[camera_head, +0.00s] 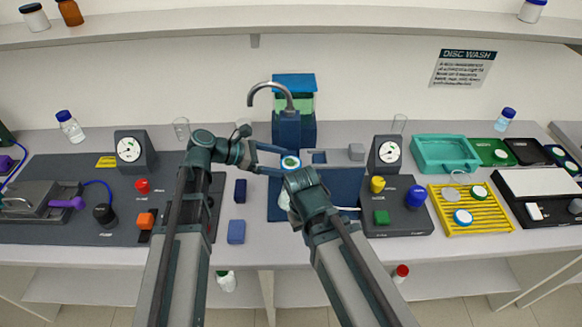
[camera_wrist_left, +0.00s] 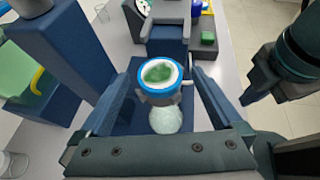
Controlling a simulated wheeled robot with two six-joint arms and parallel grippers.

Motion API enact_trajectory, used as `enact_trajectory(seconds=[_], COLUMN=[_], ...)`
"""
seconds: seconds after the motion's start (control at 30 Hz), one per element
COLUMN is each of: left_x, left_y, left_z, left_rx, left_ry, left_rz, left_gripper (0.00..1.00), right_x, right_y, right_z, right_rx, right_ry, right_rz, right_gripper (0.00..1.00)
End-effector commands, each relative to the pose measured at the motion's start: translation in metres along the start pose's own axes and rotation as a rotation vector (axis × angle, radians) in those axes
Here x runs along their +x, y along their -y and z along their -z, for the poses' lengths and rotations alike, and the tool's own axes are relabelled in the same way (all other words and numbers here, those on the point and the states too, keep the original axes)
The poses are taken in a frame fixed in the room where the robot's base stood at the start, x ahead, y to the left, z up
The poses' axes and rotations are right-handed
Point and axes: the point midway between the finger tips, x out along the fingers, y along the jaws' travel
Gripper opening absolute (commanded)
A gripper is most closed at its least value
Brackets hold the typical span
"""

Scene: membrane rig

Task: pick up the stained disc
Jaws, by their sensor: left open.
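The stained disc (camera_head: 290,162) is white with a green stain and a blue rim. In the left wrist view the disc (camera_wrist_left: 158,73) sits on a grey round holder above a pale, rounded vessel (camera_wrist_left: 167,120). My left gripper (camera_head: 279,161) is open, its two fingers to either side of the disc and holder. In the wrist view there is a visible gap between the fingers (camera_wrist_left: 160,88) and the disc.
A grey tap (camera_head: 272,90) and blue column (camera_head: 293,130) stand behind the disc. A yellow rack (camera_head: 490,222) with discs and a dark control box (camera_head: 405,215) with knobs are to the right. A blue block (camera_head: 236,232) lies left of the blue base.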

Motion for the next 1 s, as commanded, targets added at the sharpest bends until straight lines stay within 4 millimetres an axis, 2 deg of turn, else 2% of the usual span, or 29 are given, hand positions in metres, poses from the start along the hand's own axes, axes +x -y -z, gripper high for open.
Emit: enact_trajectory(seconds=[0.07,0.27,0.7,1.0], left_x=[0.0074,0.0068,0.0065,0.0059], left_y=[0.0001,-0.0002,-0.0003,-0.0003], left_z=[0.0013,0.0000,0.0001,-0.0012], left_rx=[0.000,-0.001,0.000,0.000], left_ry=[0.000,0.000,0.000,0.000], left_rz=[0.001,0.000,0.000,0.000], left_gripper=[1.00,1.00,0.21,0.19], right_x=[0.0043,0.0029,0.0029,0.0015], right_y=[0.0004,0.0003,0.0003,0.0001], right_z=[0.0003,0.0002,0.0002,0.0001], right_rx=[0.000,0.000,0.000,0.000], right_ry=[0.000,0.000,0.000,0.000], right_rz=[0.000,0.000,0.000,0.000], right_gripper=[0.00,0.00,0.00,0.00])
